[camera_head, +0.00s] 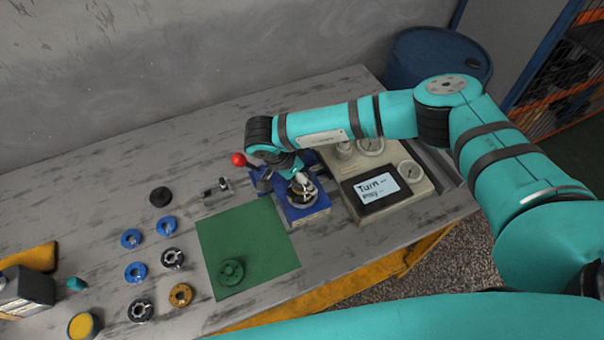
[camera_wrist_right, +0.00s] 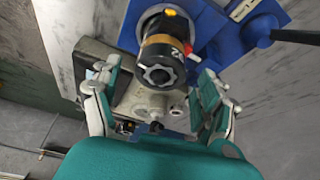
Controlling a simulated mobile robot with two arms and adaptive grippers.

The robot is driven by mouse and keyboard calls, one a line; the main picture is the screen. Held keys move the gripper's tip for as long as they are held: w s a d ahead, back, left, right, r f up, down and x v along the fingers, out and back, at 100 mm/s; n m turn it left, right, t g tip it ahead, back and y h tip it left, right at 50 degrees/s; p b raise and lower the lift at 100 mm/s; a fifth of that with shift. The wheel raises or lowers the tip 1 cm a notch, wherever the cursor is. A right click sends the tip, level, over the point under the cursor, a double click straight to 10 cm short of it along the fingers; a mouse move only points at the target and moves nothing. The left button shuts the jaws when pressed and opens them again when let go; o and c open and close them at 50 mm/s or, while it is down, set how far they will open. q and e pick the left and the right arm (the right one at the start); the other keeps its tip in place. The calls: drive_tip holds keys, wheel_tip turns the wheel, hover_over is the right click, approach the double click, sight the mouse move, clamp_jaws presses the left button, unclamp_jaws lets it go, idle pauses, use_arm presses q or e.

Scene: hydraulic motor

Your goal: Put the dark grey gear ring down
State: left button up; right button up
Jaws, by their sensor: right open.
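In the right wrist view, a dark grey ring (camera_wrist_right: 158,68) with a star-shaped opening sits at the near end of a stack with an orange band (camera_wrist_right: 160,46). It looks like the gear ring. The stack stands on a blue fixture (camera_wrist_right: 226,42), which also shows in the head view (camera_head: 312,211). My right gripper (camera_wrist_right: 156,82) is open, with one finger on each side of the ring and a visible gap to both. In the head view my right gripper (camera_head: 301,187) is over the fixture and partly hides the stack. My left gripper is out of view.
A green mat (camera_head: 240,235) with a green disc (camera_head: 231,272) lies left of the fixture. Blue rings (camera_head: 131,238), dark rings (camera_head: 172,258), an orange ring (camera_head: 180,295) and a black disc (camera_head: 160,196) lie further left. A red-knobbed lever (camera_head: 239,160) and display box (camera_head: 402,195) flank the fixture.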

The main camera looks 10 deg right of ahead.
drive_tip(key=shift+d+f, duration=0.15)
drive_tip(key=shift+f, duration=0.2)
drive_tip(key=shift+w, duration=0.1)
clamp_jaws()
drive_tip(key=shift+r, duration=0.1)
